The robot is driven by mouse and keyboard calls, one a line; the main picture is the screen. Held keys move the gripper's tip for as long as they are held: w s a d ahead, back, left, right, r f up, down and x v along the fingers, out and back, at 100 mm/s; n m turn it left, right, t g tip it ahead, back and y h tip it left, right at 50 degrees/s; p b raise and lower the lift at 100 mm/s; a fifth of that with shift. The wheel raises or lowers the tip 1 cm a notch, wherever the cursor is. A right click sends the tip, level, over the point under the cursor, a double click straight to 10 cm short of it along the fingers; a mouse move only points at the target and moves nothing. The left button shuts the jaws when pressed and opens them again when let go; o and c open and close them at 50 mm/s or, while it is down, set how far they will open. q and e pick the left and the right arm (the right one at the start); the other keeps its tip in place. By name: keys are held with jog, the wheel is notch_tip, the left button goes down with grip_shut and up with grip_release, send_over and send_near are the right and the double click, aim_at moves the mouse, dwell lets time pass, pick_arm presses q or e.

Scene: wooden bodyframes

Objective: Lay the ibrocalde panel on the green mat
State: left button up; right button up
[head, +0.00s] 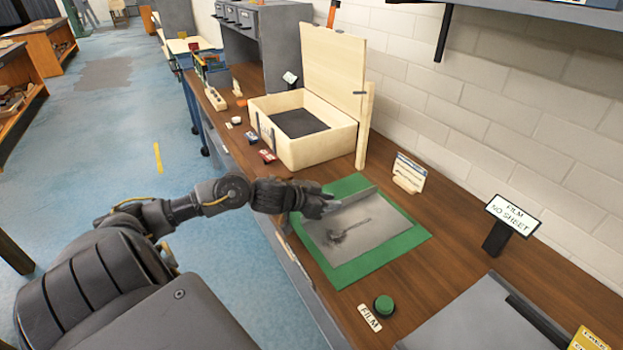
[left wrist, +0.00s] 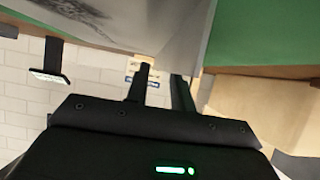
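A thin grey panel with a dark, smudged picture (head: 352,230) lies over the green mat (head: 395,252), with green showing around it. A pale strip along its far edge looks raised. My left gripper (head: 325,203) is at the panel's far left corner. In the left wrist view, the panel (left wrist: 110,18) and the mat (left wrist: 265,35) are at the top. The two fingers of my left gripper (left wrist: 160,75) stand apart at the panel's edge, with background visible between them. Contact with the panel is unclear. My right gripper is not in view.
An open wooden box (head: 330,140) with a dark inside stands behind the mat. A green button (head: 384,305) and a grey unit (head: 480,320) are nearer.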

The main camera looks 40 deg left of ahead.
pick_arm(q)
jog(key=v, duration=0.8)
jog(key=shift+s+r+p, duration=0.15)
jog(key=shift+s+p, duration=0.1)
jog(key=shift+p, duration=0.15)
jog(key=shift+s+a+r, duration=0.15)
jog(key=shift+s+r, duration=0.2)
jog(key=shift+s, duration=0.25)
jog(key=shift+s+a+r+p, duration=0.1)
jog(key=shift+s+r+p, duration=0.1)
jog(key=shift+s+p, duration=0.1)
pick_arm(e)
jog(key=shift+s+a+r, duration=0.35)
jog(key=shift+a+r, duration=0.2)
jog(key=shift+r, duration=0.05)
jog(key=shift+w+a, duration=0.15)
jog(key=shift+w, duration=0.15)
pick_arm(q)
jog(key=shift+s+a, duration=0.1)
